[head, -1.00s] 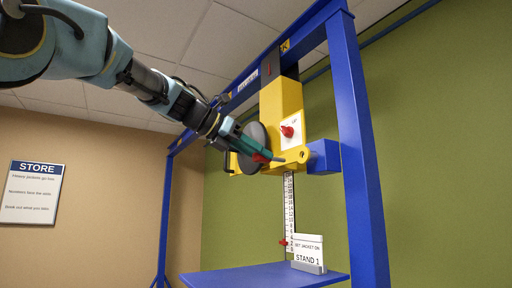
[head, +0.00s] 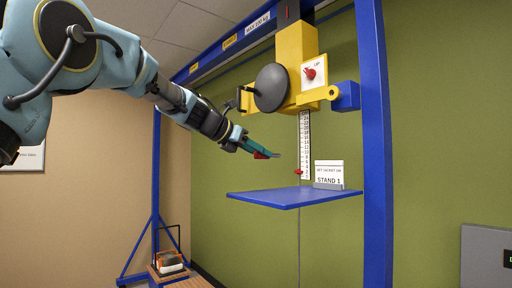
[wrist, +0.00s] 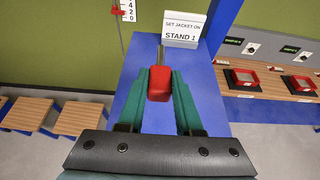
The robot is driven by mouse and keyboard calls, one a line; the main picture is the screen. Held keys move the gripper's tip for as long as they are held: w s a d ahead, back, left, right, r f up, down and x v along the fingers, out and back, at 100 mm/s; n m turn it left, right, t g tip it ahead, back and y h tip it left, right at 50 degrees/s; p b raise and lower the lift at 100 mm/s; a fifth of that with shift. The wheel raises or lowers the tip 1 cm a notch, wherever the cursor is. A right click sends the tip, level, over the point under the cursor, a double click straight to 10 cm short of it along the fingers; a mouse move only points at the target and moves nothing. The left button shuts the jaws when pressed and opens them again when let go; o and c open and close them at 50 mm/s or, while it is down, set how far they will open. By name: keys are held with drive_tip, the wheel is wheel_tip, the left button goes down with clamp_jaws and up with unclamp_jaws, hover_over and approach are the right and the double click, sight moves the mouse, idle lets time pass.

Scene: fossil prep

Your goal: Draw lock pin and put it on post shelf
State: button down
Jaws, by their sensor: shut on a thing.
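The lock pin, with a red grip (wrist: 159,84) and a thin grey shaft, is held between the green fingers of my gripper (head: 264,153). In the head view its red part (head: 262,156) shows at the fingertips, with the shaft pointing right. My gripper is in the air, above and left of the blue platform (head: 285,198) and touching nothing else. A small blue box-like ledge (head: 346,97) juts from the blue post (head: 375,170), beside the yellow lug (head: 320,94) of the hoist. I cannot tell which blue surface is the post shelf.
The yellow hoist block (head: 296,62) with a dark disc (head: 271,88) and red knob hangs above right. A "STAND 1" sign (head: 329,173) stands at the platform's back. Wooden benches (wrist: 75,119) and a table with red trays (wrist: 245,77) flank it. The platform looks clear.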

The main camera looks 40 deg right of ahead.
sight(258, 195)
wheel_tip(258, 195, down, 8)
drive_tip(key=b, duration=0.8)
drive_tip(key=shift+f+b, duration=0.55)
drive_tip(key=shift+f, duration=0.55)
drive_tip(key=c, duration=0.5)
unclamp_jaws()
drive_tip(key=shift+a, duration=0.1)
drive_tip(key=f+v, duration=0.1)
drive_tip(key=v, duration=0.9)
drive_tip(key=shift+a, duration=0.3)
idle(0.3)
